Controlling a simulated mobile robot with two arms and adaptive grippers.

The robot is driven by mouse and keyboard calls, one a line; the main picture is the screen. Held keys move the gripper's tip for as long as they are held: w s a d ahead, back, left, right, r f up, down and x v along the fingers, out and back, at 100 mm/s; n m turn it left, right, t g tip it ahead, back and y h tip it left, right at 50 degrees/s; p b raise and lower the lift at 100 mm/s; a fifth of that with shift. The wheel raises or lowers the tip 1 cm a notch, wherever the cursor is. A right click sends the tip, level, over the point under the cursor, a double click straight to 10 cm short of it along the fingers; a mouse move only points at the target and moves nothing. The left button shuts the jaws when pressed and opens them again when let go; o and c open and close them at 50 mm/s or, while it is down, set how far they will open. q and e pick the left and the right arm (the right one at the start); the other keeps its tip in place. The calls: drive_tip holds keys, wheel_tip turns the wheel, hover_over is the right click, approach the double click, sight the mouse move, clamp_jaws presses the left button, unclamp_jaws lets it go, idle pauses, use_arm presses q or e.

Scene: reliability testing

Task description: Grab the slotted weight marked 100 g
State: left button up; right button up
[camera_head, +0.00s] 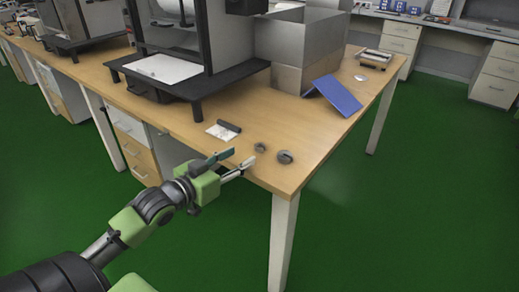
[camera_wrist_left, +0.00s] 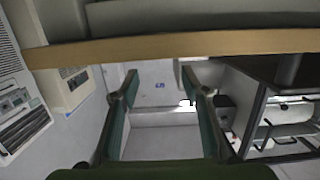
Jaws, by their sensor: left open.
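Two small dark grey slotted weights lie flat on the wooden table near its front corner. One weight (camera_head: 260,147) is smaller and to the left; the other weight (camera_head: 285,157) is larger and to the right. Their markings are too small to read, so I cannot tell which is 100 g. My left gripper (camera_head: 240,158) is open with nothing between its fingers, at the table's front edge, just left of the smaller weight. In the left wrist view its two green-grey fingers (camera_wrist_left: 160,82) stand apart. My right gripper is not in view.
The wooden table (camera_head: 318,128) has its front edge close by my left gripper. A black-framed machine (camera_head: 200,88), a grey metal box (camera_head: 285,77) and a tilted blue panel (camera_head: 337,95) stand behind the weights. A white card (camera_head: 219,133) with a dark bar lies left of them.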

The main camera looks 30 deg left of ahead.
sight(256, 148)
use_arm(q)
drive_tip(key=shift+w+d+f, duration=0.1)
drive_tip(key=shift+w+f, duration=0.05)
drive_tip(key=shift+w, duration=0.6)
drive_tip(key=shift+w+f, duration=0.1)
drive_tip(key=shift+w, duration=0.65)
drive_tip(key=shift+w+d+f+b, duration=0.15)
drive_tip(key=shift+w+b, duration=0.1)
drive_tip(key=shift+w, duration=0.55)
drive_tip(key=shift+w+d+f+b, duration=0.1)
drive_tip(key=shift+w+f+b, duration=0.1)
drive_tip(key=shift+w, duration=0.6)
drive_tip(key=shift+w+d+f+b, duration=0.1)
drive_tip(key=shift+w+b, duration=0.15)
drive_tip(key=shift+w, duration=0.55)
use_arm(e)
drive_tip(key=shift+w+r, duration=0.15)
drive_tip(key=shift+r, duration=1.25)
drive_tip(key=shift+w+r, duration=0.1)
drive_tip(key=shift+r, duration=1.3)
use_arm(q)
clamp_jaws()
